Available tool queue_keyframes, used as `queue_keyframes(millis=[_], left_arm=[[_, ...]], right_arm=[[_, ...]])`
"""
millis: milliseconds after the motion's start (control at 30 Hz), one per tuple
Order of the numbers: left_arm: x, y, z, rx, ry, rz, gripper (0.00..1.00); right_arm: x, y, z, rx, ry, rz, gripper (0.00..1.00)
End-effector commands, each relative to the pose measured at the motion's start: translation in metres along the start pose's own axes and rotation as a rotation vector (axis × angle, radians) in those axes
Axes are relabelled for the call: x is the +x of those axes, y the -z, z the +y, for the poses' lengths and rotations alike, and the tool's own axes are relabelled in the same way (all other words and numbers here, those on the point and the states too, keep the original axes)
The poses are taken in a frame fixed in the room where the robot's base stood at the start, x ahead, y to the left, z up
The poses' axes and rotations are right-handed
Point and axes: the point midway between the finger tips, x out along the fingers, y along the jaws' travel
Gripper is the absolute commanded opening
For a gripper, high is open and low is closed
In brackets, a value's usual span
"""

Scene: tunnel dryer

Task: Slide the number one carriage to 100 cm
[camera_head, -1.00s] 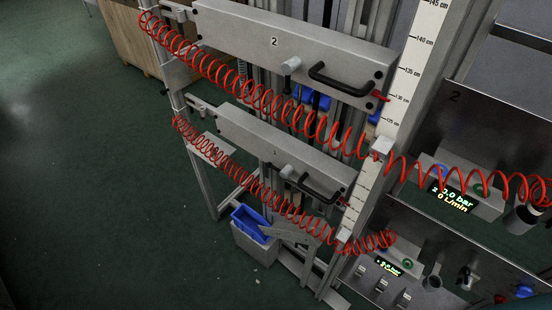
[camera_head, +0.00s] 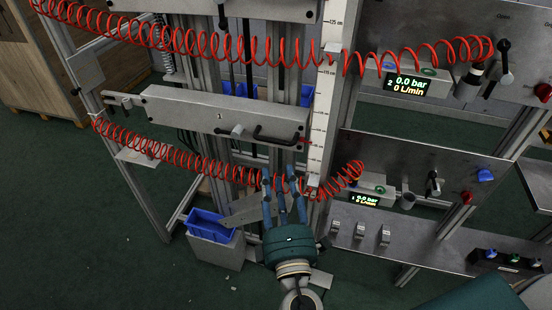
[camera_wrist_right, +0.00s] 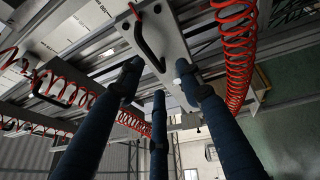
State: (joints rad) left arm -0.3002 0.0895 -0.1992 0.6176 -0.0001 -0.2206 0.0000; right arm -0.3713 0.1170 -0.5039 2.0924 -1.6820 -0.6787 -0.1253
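The number one carriage (camera_head: 190,108) is a long grey bar marked 1, the lower of two on the frame. It has a black handle (camera_head: 272,137), a light knob (camera_head: 237,130) and a red pointer (camera_head: 304,141) beside the white cm scale (camera_head: 321,110). The scale's small figures by the pointer are unreadable. My right gripper (camera_head: 280,180) is below the handle, its three blue fingers pointing up, spread and empty. In the right wrist view the fingers (camera_wrist_right: 158,85) stand apart before the carriage plate (camera_wrist_right: 175,45) and handle (camera_wrist_right: 146,45). My left gripper is out of view.
A red coiled hose (camera_head: 190,164) hangs below the carriage and passes by my right fingers. The number two carriage (camera_head: 240,8) is above. A blue bin (camera_head: 207,226) stands at lower left. Valve panels (camera_head: 420,170) are at right.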

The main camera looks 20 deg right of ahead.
Motion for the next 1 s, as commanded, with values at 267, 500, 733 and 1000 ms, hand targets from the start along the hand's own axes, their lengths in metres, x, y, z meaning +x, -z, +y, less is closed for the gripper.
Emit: queue_keyframes(millis=[267, 500, 733, 1000], left_arm=[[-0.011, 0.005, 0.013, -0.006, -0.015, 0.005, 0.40], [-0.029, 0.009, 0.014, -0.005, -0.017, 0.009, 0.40], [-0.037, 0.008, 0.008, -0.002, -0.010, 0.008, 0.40], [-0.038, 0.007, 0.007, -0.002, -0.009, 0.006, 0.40]], right_arm=[[0.024, -0.005, 0.024, -0.012, -0.045, -0.016, 0.36], [0.070, -0.005, 0.026, -0.012, -0.044, -0.013, 0.36], [0.100, -0.005, 0.024, -0.010, -0.042, -0.013, 0.36], [0.107, -0.005, 0.022, -0.009, -0.040, -0.012, 0.36]])
